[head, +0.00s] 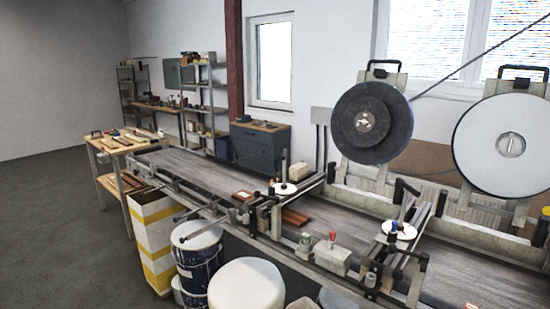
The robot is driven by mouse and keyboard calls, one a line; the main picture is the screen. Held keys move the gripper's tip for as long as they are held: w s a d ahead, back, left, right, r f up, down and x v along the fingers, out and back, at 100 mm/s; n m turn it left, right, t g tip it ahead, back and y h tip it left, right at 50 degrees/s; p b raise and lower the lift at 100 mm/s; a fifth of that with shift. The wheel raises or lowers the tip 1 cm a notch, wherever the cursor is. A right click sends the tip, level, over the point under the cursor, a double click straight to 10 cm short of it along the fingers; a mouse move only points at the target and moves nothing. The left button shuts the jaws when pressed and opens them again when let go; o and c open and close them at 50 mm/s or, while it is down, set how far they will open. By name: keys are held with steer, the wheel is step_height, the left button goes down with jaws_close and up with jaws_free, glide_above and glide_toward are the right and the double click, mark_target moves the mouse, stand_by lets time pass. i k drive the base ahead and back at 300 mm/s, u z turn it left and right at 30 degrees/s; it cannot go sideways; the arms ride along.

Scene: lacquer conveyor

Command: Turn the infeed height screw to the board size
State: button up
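A long conveyor (205,171) with a grey belt runs from the left back to the right front. Two frames bridge it. The farther frame carries a white disc (285,188) on an upright spindle, and the nearer frame carries a similar white disc (399,230). These look like height screws with dials; I cannot tell from this view which one is the infeed screw or read any scale. A reddish-brown board (296,217) lies on the belt just right of the farther frame. My gripper is not in view.
Two large discs, one dark (371,122) and one white (508,145), stand behind the conveyor. Buckets (197,256), a white round tub (246,287) and a yellow-striped box (155,240) crowd its front side. A wooden table (116,145) holds boards. Floor at left is clear.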

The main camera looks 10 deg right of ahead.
mark_target(284, 187)
steer(key=u, duration=0.25)
steer(key=k, duration=0.55)
steer(key=u, duration=0.9)
steer(key=k, duration=0.75)
steer(key=u, duration=0.7)
steer(key=i, duration=1.3)
steer(key=z, duration=0.55)
steer(key=i, duration=0.65)
steer(key=z, duration=0.9)
steer(key=i, duration=0.55)
steer(key=z, duration=0.15)
